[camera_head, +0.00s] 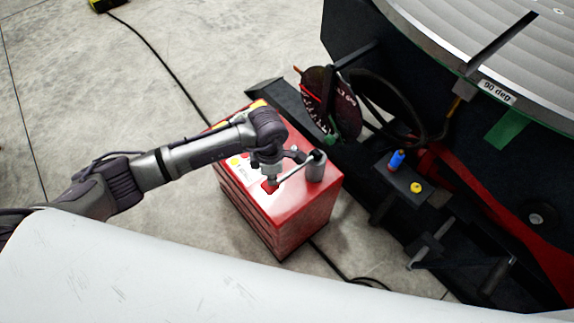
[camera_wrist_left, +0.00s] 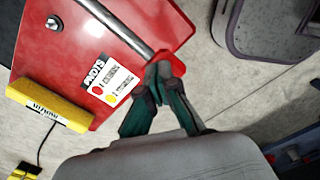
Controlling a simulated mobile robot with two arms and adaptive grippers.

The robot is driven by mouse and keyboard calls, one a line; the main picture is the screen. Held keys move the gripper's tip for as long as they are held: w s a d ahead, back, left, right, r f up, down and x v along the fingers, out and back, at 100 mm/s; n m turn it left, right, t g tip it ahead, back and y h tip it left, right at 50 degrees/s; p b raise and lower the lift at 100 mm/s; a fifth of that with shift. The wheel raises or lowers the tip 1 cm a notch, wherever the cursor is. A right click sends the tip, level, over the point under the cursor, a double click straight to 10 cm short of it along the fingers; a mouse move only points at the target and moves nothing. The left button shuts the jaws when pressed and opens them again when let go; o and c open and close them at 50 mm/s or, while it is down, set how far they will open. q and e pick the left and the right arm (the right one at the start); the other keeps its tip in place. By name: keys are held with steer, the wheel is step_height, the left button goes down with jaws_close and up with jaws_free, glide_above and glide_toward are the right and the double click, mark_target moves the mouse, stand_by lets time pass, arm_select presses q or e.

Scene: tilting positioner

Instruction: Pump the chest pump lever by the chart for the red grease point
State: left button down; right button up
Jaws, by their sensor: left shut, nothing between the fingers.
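The red chest (camera_head: 300,215) stands on the floor in the head view, with a grey pump cylinder (camera_head: 316,168) on its top. The grey pump lever (camera_head: 293,172) reaches from the cylinder towards my left gripper (camera_head: 270,182). In the left wrist view the lever (camera_wrist_left: 122,32) ends in a red grip (camera_wrist_left: 181,62). My left gripper's teal fingers (camera_wrist_left: 160,75) are shut and empty, right at that end; I cannot tell whether they touch it. The chart (camera_wrist_left: 110,77), headed SHOTS, has a red and a yellow dot; its figures are too small to read. My right gripper is out of view.
A yellow labelled block (camera_wrist_left: 48,105) sits at the chest's edge. The dark positioner (camera_head: 440,60) stands right, with a "90 deg" label (camera_head: 497,92). Blue (camera_head: 396,158) and yellow (camera_head: 416,187) fittings sit on its bracket. A hose coil hangs behind the chest. Floor to the left is mostly clear.

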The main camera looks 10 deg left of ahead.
arm_select(q)
step_height(320, 180, up, 4)
steer(key=shift+a+f+p, duration=0.1)
steer(key=shift+a+p, duration=0.05)
steer(key=shift+p, duration=1.05)
step_height(320, 180, up, 8)
steer(key=p, duration=0.5)
